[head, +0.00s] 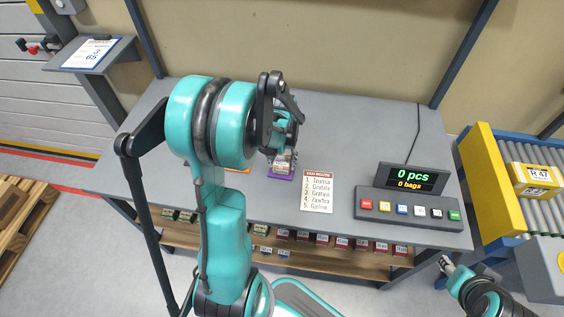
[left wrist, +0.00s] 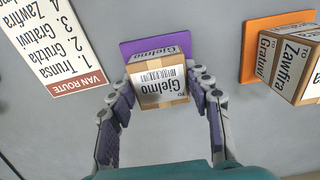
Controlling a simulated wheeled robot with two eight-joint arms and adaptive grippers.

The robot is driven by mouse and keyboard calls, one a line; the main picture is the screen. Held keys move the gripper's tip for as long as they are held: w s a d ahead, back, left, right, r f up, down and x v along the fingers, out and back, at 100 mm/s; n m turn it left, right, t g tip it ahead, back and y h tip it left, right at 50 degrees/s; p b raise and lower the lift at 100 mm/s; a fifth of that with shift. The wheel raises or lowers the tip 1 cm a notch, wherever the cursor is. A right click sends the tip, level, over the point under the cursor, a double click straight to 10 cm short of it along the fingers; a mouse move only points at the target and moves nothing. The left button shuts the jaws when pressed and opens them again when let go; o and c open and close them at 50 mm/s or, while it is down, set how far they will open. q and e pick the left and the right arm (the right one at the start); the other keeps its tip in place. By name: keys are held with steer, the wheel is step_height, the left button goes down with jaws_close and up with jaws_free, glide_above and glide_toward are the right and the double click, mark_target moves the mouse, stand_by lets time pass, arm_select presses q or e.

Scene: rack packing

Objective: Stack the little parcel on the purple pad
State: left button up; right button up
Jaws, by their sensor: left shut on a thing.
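My left gripper (head: 284,150) reaches down over the purple pad (head: 281,174) on the grey table. In the left wrist view its fingers (left wrist: 164,88) are shut on a small brown parcel (left wrist: 158,98) with a white label reading "Gjelmo". The parcel is at the near part of the purple pad (left wrist: 129,49). A second "Gjelmo" label shows just beyond it; I cannot tell if it is another face or another parcel. Whether the parcel touches the pad is hidden. My right gripper (head: 447,265) is at the lower right, away from the pads.
An orange pad (left wrist: 249,50) with boxes labelled "Zawfira" and "Gratuwi" (left wrist: 290,70) lies to the right in the wrist view. A route list (head: 318,192) lies near the purple pad. A button console (head: 408,208) stands right; a roller conveyor (head: 520,190) is beyond.

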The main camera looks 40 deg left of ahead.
arm_select(q)
steer(key=shift+f, duration=0.2)
steer(key=o, duration=1.2)
steer(key=shift+r, duration=0.15)
